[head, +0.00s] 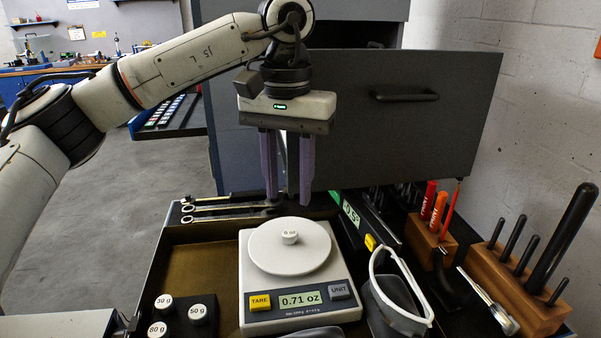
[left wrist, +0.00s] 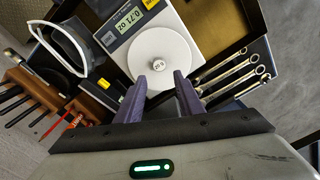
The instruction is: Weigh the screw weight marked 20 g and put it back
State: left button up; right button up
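The small white screw weight (head: 290,237) stands upright on the round white pan (head: 268,262) of the digital scale (head: 255,290). Its label is small but looks like 20 g; the weight also shows in the left wrist view (left wrist: 159,66). The scale display (head: 300,299) reads 0.71 oz, between a yellow TARE button and a grey UNIT button. My left gripper (head: 289,203) points down, with its two purple fingers apart and empty, above and behind the weight. It is not touching the weight. My right gripper is not in view.
Weights marked 30 g (head: 164,302), 50 g (head: 198,314) and 80 g (head: 158,331) stand left of the scale. Safety goggles (head: 400,295) lie to its right, near wooden tool blocks (head: 515,285). Wrenches (head: 225,208) lie behind. An open drawer front (head: 400,140) rises behind my gripper.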

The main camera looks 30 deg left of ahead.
pick_arm(q)
jog(key=b, duration=0.5)
send_over(290, 233)
notch_tip(290, 233, down, 5)
jog(key=shift+a+f, duration=0.1)
jog(key=shift+f, duration=0.95)
jog(key=shift+f+b, duration=0.35)
jog(key=shift+f, duration=0.15)
grip_shut()
notch_tip(290, 233, up, 5)
jog(key=p, duration=0.4)
jog(key=shift+r+p, duration=0.1)
jog(key=shift+p, duration=0.25)
